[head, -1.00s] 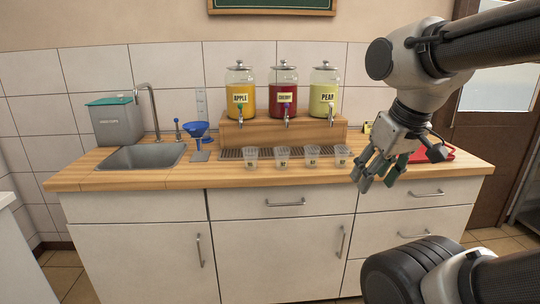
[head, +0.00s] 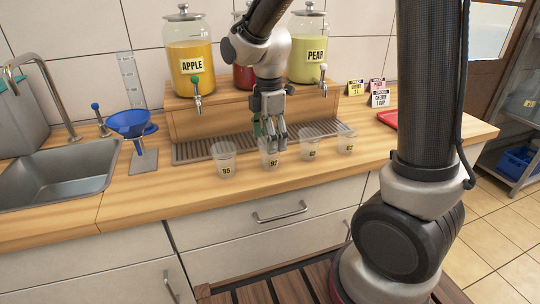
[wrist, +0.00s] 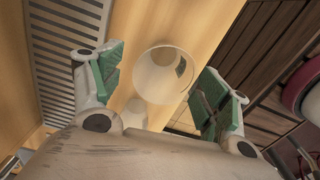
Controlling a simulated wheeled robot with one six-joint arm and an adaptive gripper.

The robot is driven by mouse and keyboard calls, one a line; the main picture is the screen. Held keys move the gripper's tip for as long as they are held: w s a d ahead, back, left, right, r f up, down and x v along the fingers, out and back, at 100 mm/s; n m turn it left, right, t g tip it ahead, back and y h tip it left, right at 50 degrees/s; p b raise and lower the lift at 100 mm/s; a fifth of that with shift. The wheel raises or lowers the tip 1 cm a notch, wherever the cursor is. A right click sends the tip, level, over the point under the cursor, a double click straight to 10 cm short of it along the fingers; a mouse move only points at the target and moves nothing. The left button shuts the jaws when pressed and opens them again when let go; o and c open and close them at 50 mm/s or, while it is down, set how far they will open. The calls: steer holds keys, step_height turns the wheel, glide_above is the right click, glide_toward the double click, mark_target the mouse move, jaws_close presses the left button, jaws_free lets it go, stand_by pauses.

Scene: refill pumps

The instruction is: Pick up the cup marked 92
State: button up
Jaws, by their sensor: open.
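Several clear plastic cups stand in a row on the wooden counter in the head view. The leftmost cup (head: 223,160) is marked 95. The third cup (head: 309,147) and the rightmost cup (head: 346,143) have labels I cannot read surely. My gripper (head: 269,140) points down at the second cup, partly covering it. In the wrist view my gripper (wrist: 165,85) is open, with a clear cup (wrist: 170,72) between and beyond its green-padded fingers. Another cup (wrist: 140,112) shows below it.
The neighbouring cups stand close on both sides. Behind are a drip grate (head: 200,148), a wooden riser (head: 190,122) and juice dispensers, including apple (head: 190,55) and pear (head: 306,50).

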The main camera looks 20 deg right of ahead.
steer(key=f, duration=0.5)
steer(key=shift+s+f, duration=0.2)
steer(key=shift+s, duration=0.05)
steer(key=c, duration=0.6)
